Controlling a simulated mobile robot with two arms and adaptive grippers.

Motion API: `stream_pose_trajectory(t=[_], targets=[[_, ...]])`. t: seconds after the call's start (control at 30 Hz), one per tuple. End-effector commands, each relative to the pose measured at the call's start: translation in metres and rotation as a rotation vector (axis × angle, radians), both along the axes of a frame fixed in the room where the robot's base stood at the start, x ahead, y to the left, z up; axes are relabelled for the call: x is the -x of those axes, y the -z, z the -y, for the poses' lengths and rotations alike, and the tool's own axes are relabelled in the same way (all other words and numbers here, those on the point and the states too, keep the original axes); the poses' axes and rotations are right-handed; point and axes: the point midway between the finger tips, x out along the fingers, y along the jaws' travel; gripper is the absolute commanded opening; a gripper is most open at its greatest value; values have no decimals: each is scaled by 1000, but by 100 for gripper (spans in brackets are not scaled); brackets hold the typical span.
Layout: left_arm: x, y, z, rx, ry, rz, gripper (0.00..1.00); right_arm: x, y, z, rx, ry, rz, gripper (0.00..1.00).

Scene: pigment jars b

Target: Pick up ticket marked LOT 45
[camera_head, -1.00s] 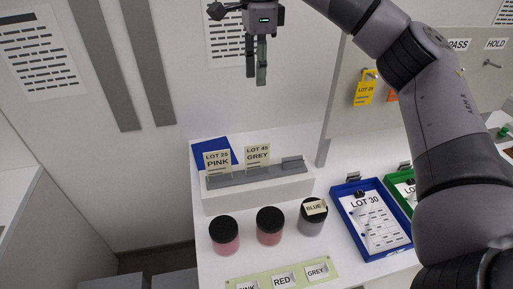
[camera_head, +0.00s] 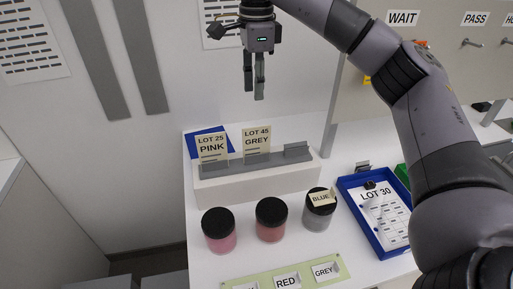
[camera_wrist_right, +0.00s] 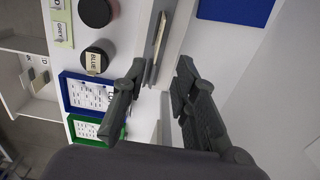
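The LOT 45 GREY ticket (camera_head: 257,141) is a cream card standing upright in a grey rack (camera_head: 228,168) on a white block. The LOT 25 PINK ticket (camera_head: 212,148) stands in the same rack to its left. My right gripper (camera_head: 254,97) hangs fingers down above the LOT 45 ticket in the head view, apart from it. In the right wrist view my right gripper (camera_wrist_right: 162,62) is open, with a thin pale card edge (camera_wrist_right: 160,32) showing between and beyond the fingers; its marking is unreadable there. My left gripper is not in view.
Three dark-lidded jars, pink (camera_head: 219,230), red (camera_head: 271,219) and grey (camera_head: 319,209), stand in front of the rack. A loose BLUE label (camera_head: 322,199) lies on the grey jar's lid. A blue tray (camera_head: 352,217) marked LOT 30 is at right.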

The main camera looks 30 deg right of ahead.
Motion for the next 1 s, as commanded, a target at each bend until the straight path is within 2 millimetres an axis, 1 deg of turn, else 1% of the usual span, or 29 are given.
stream_pose_trajectory(t=[0.03,0.2,0.33,0.5,0.67,0.83,0.9,1.0], targets=[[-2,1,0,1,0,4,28,0,13,0,-1,-1,-5,27],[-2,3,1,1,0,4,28,1,44,0,-1,0,-5,27],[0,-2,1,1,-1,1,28,1,66,1,0,0,-4,27],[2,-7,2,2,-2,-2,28,0,85,1,0,1,-2,27],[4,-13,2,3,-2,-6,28,1,95,1,1,2,-2,27],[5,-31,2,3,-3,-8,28,2,119,0,1,1,-5,27],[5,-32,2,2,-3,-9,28,2,130,0,1,1,-4,27],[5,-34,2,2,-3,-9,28,1,139,0,0,1,-2,27]])
